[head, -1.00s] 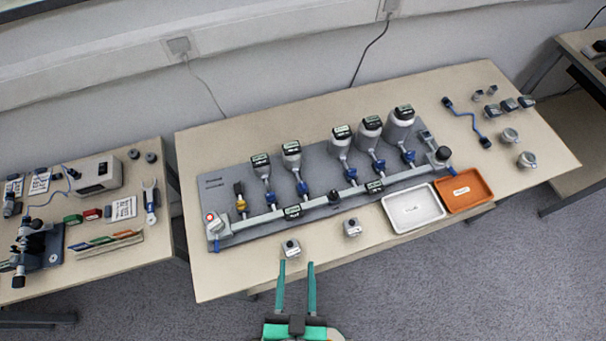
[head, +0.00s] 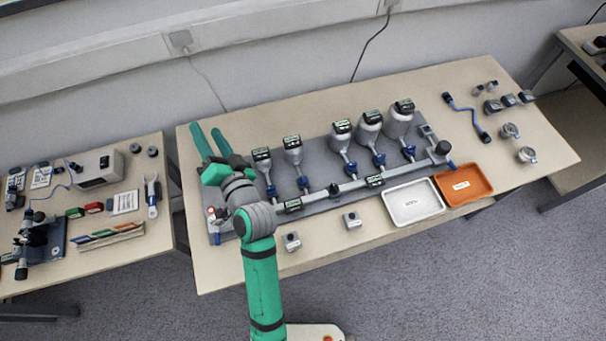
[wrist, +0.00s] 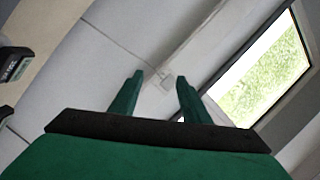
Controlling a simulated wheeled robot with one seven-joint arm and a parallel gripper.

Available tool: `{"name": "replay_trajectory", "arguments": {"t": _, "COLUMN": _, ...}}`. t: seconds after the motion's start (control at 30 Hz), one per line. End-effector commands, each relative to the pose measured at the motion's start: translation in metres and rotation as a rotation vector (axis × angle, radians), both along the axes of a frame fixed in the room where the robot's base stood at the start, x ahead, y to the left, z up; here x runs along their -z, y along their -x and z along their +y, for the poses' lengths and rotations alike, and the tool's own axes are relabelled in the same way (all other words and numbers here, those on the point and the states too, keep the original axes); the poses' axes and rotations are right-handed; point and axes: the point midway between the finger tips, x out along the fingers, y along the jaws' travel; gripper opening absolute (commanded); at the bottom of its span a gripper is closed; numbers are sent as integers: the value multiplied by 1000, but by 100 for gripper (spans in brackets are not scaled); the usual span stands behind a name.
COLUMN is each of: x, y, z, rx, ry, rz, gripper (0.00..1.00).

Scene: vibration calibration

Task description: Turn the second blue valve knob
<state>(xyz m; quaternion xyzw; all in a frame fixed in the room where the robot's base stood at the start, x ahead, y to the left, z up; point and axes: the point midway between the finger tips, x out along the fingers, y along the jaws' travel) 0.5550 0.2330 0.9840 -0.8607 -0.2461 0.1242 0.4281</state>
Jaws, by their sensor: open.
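A grey board (head: 325,150) on the table carries a pipe with several blue valve knobs in a row, under grey canisters with dark displays. From the left, visible blue knobs include one (head: 271,190), a second (head: 303,183), then others (head: 351,168) further right. My gripper (head: 206,128) is open and empty, raised over the far left of the table, left of the knobs and apart from them. In the wrist view the open fingers (wrist: 160,75) point at the wall, with no knob visible.
A white tray (head: 395,215) and an orange tray (head: 486,191) sit at the front right. A wall outlet (head: 181,39) is behind the table.

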Motion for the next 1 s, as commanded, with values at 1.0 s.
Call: {"name": "replay_trajectory", "arguments": {"t": 1.0, "x": 29, "y": -13, "z": -27, "rx": -641, "ry": 774, "rz": 452, "gripper": 43}}
